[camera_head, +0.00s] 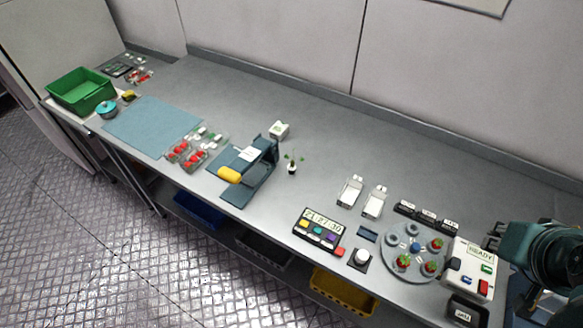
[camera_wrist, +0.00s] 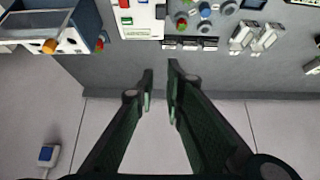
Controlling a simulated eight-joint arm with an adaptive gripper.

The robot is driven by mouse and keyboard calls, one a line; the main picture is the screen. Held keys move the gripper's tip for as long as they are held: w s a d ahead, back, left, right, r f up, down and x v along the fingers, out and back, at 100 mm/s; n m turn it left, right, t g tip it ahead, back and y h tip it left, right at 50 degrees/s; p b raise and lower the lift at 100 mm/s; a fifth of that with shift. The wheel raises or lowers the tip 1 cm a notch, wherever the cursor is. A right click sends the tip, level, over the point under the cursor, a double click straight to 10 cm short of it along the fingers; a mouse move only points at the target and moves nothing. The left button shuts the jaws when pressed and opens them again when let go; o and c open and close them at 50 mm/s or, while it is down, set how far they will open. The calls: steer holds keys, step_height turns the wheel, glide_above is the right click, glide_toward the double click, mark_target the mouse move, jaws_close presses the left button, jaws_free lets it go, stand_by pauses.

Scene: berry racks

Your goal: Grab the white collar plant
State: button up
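A small green-leaved plant (camera_head: 292,167) with a white and dark base stands alone on the bench. Whether the white part is a collar is too small to tell. A round grey tray (camera_head: 391,262) at the right holds several red-and-green plants and grey ring-like pieces; their collar colours are unclear. The tray shows partly at the top of the wrist view (camera_wrist: 194,28). My gripper (camera_wrist: 161,76) is empty, its fingertips apart, below the tray in that view and touching nothing. My arm is at the far right of the head view.
Beside the tray are a READY box (camera_head: 458,257), a button panel (camera_head: 318,231), two white holders (camera_head: 350,190) and several dark labelled blocks (camera_head: 427,217). A blue press with a yellow handle (camera_head: 230,175) stands left of the lone plant. The bench behind is clear.

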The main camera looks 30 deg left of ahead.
steer(key=o, duration=0.6)
steer(key=shift+w+a+r, duration=0.1)
steer(key=w+a+r+n+g+y+p, duration=0.1)
steer(key=w+a+r+n+g+p, duration=0.15)
steer(key=w+a+n, duration=0.7)
steer(key=n+g+h+p, duration=0.1)
steer(key=n+g+p, duration=0.45)
steer(key=n, duration=0.85)
glide_above(293, 162)
steer(key=shift+t, duration=0.4)
step_height(293, 162, down, 19)
steer(key=shift+r, duration=0.1)
steer(key=shift+s+a+f+n, duration=0.15)
steer(key=shift+a+f+n, duration=0.1)
steer(key=shift+a+f, duration=0.1)
